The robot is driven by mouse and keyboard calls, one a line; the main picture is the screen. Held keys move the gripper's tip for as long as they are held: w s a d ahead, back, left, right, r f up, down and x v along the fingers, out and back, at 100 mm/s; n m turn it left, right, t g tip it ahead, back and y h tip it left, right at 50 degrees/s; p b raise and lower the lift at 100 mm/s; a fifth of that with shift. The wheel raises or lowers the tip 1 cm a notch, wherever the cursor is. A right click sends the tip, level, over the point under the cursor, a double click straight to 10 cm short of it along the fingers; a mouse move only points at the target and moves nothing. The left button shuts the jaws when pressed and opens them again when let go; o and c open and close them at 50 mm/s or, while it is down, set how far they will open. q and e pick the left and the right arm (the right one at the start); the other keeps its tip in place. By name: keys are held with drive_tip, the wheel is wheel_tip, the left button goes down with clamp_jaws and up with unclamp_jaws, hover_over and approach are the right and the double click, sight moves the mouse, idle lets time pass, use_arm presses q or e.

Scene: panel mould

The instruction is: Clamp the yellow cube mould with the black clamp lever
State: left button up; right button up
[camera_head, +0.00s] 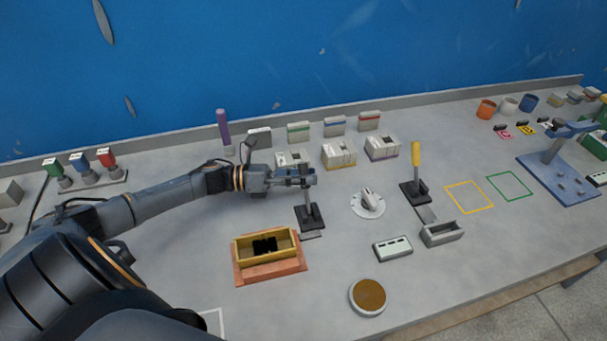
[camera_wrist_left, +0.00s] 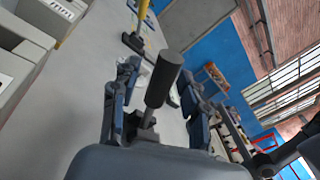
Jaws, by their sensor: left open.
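The yellow cube mould (camera_head: 284,244) sits on a reddish-brown base at the lower middle of the head view, with a dark patch inside. The black clamp lever (camera_head: 310,212) stands upright on its small base just behind and right of the mould. My left gripper (camera_head: 311,177) is at the lever's top end. In the left wrist view the lever's black handle (camera_wrist_left: 163,80) stands between the two open fingers of the left gripper (camera_wrist_left: 160,95). I cannot tell whether either finger touches it. My right gripper is not in view.
A yellow-handled lever (camera_head: 416,166) stands to the right, past a white dial (camera_head: 367,203). White boxes (camera_head: 338,154) line the back. A round brown-filled dish (camera_head: 368,296) is near the front edge. A grey block (camera_head: 441,233) lies right.

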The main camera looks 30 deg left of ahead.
sight(308, 202)
use_arm(q)
drive_tip(key=shift+c, duration=0.2)
clamp_jaws()
drive_tip(key=shift+s+d+r+m, duration=0.4)
drive_tip(key=shift+s+d+m, duration=0.15)
drive_tip(key=shift+m, duration=0.35)
drive_tip(key=shift+s+d+r+m+g+y, duration=0.1)
drive_tip(key=shift+s+d+m+g+y, duration=0.1)
drive_tip(key=shift+s+d+m, duration=0.3)
drive_tip(key=shift+s+d+r+m+g+y, duration=0.1)
drive_tip(key=shift+s+d+m+y, duration=0.2)
drive_tip(key=shift+m, duration=0.4)
drive_tip(key=s+d+f+m+y+b, duration=0.1)
drive_tip(key=s+d+m+b, duration=0.2)
drive_tip(key=m, duration=0.3)
drive_tip(key=shift+s+d+y, duration=0.3)
drive_tip(key=shift+d+y, duration=0.1)
drive_tip(key=shift+d, duration=0.45)
drive_tip(key=shift+f+m, duration=0.15)
drive_tip(key=shift+m, duration=0.15)
